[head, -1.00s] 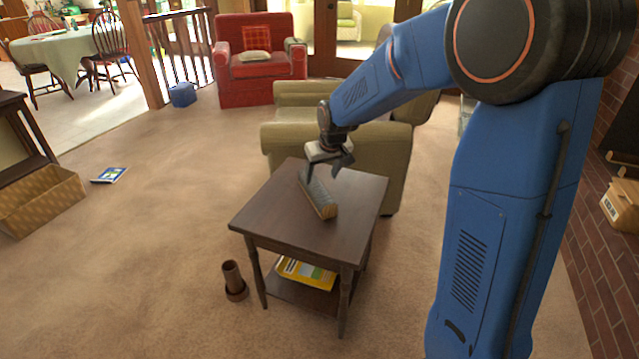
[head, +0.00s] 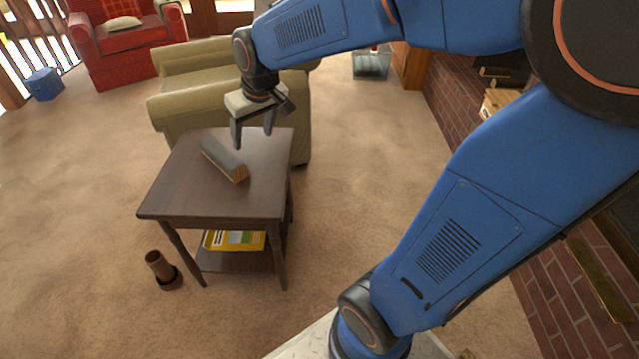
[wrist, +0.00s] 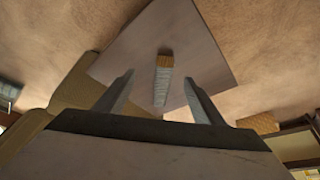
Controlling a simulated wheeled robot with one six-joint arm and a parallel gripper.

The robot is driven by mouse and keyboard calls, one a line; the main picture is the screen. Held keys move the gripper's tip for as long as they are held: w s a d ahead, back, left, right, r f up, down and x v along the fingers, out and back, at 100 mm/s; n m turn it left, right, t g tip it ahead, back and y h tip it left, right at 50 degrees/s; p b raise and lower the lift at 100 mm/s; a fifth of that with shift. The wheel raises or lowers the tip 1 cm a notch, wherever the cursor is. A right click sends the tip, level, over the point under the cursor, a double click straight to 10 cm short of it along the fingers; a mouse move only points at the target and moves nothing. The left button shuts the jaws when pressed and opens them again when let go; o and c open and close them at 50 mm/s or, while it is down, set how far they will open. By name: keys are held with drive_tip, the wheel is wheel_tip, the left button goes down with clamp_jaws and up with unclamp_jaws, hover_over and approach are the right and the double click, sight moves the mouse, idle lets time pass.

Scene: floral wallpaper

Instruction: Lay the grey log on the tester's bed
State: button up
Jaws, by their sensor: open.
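The grey log (head: 222,160) lies on the dark side table (head: 195,190), slanting across its top. Its long top is grey and its near end is tan wood. In the wrist view the log (wrist: 162,85) lies between the finger lines, tan end away from me. My gripper (head: 253,138) is open and empty, above the back right part of the table, to the right of the log. In the wrist view both fingers of my gripper (wrist: 159,78) are spread apart. I cannot make out the tester's bed in these frames.
A green armchair (head: 195,90) stands right behind the table. A yellow book (head: 235,240) lies on the table's lower shelf, and a brown cylinder (head: 158,264) stands on the floor at left. A grey box (head: 371,64) sits at the back. Carpet is open left and right.

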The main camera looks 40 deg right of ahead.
drive_tip(key=s+d+r, duration=0.1)
drive_tip(key=s+d, duration=0.1)
drive_tip(key=s, duration=0.9)
drive_tip(key=shift+s+r+m, duration=0.2)
drive_tip(key=shift+s+m, duration=0.1)
drive_tip(key=shift+s, duration=0.1)
drive_tip(key=shift+o, duration=0.4)
drive_tip(key=s+d+f, duration=0.1)
drive_tip(key=s+f, duration=0.1)
drive_tip(key=s, duration=0.9)
drive_tip(key=shift+s+d+m, duration=0.2)
drive_tip(key=shift+s+m, duration=0.1)
drive_tip(key=shift+s, duration=0.4)
drive_tip(key=shift+w, duration=0.1)
